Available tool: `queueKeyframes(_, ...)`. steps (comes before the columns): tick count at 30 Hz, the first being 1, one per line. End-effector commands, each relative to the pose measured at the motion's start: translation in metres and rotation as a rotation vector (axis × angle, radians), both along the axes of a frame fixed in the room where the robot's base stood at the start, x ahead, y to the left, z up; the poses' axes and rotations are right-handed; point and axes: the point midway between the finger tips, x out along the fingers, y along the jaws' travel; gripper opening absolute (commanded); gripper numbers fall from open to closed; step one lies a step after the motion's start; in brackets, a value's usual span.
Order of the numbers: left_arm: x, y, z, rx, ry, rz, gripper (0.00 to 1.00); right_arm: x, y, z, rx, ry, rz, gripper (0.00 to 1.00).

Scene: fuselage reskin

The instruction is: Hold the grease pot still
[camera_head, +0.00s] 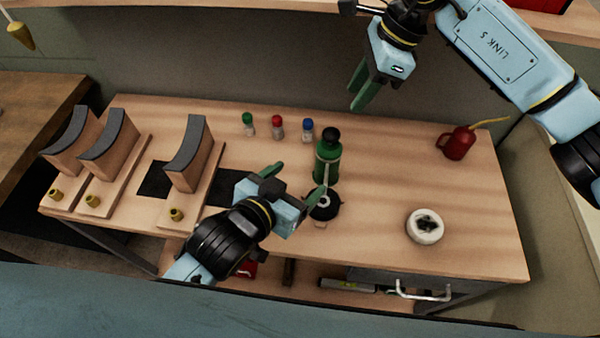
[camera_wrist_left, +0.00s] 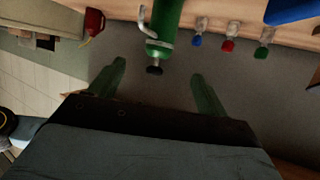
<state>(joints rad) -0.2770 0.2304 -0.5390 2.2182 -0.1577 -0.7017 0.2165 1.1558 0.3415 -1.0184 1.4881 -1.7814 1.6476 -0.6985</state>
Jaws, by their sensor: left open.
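A green cylinder with a black cap and a side lever (camera_head: 327,165) stands upright at the middle of the bench. A small dark round pot or base (camera_head: 322,206) shows at its foot, partly hidden by my left gripper. A white round pot with a dark middle (camera_head: 425,226) stands apart to the right; I cannot tell which is the grease pot. My left gripper (camera_head: 296,182) is open and empty, near the green cylinder. In the left wrist view the cylinder (camera_wrist_left: 165,25) lies ahead of the open fingers. My right gripper (camera_head: 357,100) hangs above the back of the bench, its opening unclear.
Three small bottles with green, red and blue caps (camera_head: 278,128) stand at the back. A red oil can (camera_head: 458,143) is at the right. Several wooden blocks with curved dark tops (camera_head: 188,155) stand at the left. The bench's right front (camera_head: 480,255) is clear.

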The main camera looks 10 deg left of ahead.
Motion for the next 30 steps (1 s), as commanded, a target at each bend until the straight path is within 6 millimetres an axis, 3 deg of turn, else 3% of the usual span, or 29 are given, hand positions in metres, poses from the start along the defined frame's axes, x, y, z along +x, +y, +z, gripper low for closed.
queueKeyframes(5,0.017,-0.007,-0.006,0.0,-0.008,0.002,0.77,0.0,0.0,0.0,0.0,0.0,0.0,0.36)
queueKeyframes(19,0.089,-0.042,-0.039,-0.001,-0.004,0.001,0.77,0.0,0.0,0.0,0.0,0.0,0.0,0.36)
queueKeyframes(30,0.11,-0.052,-0.05,-0.001,-0.003,0.0,0.77,0.0,0.0,0.0,0.0,0.0,0.0,0.36)
